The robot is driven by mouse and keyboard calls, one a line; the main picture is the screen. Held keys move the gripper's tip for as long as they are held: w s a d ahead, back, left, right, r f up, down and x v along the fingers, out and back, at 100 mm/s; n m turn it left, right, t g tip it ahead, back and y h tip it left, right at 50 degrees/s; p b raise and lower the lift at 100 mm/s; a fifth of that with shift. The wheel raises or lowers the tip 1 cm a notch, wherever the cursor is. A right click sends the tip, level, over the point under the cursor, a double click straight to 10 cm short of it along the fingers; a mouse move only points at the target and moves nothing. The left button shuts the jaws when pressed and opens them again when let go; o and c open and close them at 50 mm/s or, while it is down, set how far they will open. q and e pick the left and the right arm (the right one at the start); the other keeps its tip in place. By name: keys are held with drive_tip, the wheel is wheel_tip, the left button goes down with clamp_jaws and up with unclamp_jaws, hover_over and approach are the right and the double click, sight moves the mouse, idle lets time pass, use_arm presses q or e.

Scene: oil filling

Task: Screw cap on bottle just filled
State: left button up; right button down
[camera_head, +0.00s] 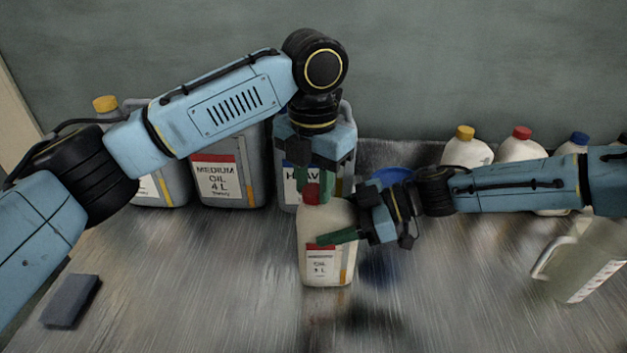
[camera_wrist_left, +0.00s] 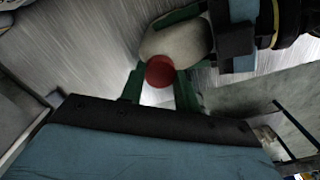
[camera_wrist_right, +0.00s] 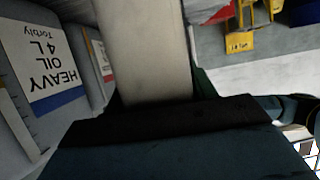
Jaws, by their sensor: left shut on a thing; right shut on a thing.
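A white bottle (camera_head: 322,265) labelled oil 1 L stands upright in the middle of the metal bench. My right gripper (camera_head: 337,238) is shut around its body from the right; the bottle's pale side fills the middle of the right wrist view (camera_wrist_right: 145,50). A red cap (camera_wrist_left: 160,71) is at the top of the bottle, between the green fingers of my left gripper (camera_wrist_left: 160,88), which points down from above and is shut on it. In the head view the cap (camera_head: 312,194) is partly hidden by the fingers. Whether its thread is engaged I cannot tell.
Large grey canisters, including medium oil (camera_head: 228,180) and heavy oil (camera_wrist_right: 45,65), stand behind on the left. White bottles with yellow (camera_head: 465,132), red (camera_head: 522,133) and blue caps stand back right. A clear measuring jug (camera_head: 580,262) is at right, a dark block (camera_head: 71,300) front left.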

use_arm(q)
drive_tip(key=m, duration=0.3)
drive_tip(key=shift+m, duration=0.3)
drive_tip(key=o, duration=0.9)
drive_tip(key=shift+o, duration=0.2)
drive_tip(key=shift+r, duration=0.15)
drive_tip(key=shift+r, duration=2.1)
drive_tip(key=shift+c, duration=0.2)
